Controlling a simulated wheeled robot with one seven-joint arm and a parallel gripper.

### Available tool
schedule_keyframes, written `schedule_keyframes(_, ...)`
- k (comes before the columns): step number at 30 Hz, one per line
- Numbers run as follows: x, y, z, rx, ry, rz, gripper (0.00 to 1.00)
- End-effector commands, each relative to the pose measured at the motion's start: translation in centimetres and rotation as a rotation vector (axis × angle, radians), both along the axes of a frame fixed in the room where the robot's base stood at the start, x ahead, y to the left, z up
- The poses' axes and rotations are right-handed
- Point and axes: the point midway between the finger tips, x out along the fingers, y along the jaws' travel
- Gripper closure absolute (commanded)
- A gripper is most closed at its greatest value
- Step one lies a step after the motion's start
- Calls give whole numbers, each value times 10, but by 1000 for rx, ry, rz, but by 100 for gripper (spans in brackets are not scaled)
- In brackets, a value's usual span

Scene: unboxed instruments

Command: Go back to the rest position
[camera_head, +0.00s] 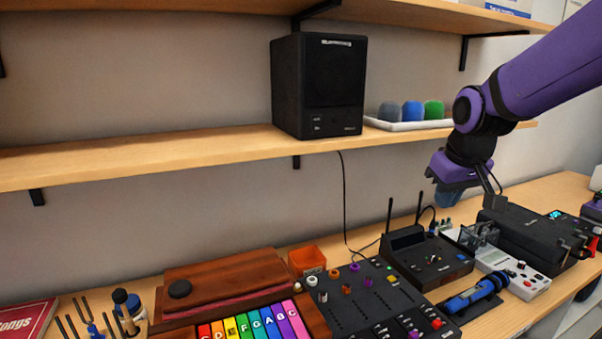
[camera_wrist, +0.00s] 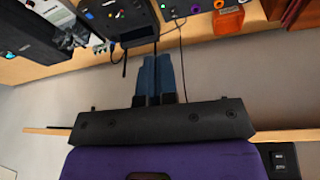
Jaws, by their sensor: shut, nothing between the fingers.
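My gripper (camera_head: 447,198) hangs above the right part of the bench, below the shelf and in front of the wall. In the wrist view its two blue fingers (camera_wrist: 158,76) are close together and hold nothing. My purple arm reaches in from the upper right. The fingers appear clear of the bench and of the instruments below.
A black speaker (camera_head: 318,86) and a white tray (camera_head: 402,124) with coloured balls stand on the shelf (camera_head: 150,154). Below are a black box with antennas (camera_head: 427,258), a black case (camera_head: 530,235), a mixer (camera_head: 375,305) and an orange bin (camera_head: 307,260).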

Motion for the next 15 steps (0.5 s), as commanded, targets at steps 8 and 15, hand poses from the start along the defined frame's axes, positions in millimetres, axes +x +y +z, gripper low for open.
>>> schedule_keyframes(8, -85, -12, 38, 13, -55, -82, 100)
schedule_keyframes(15, -156, -21, 50, 40, -97, -152, 100)
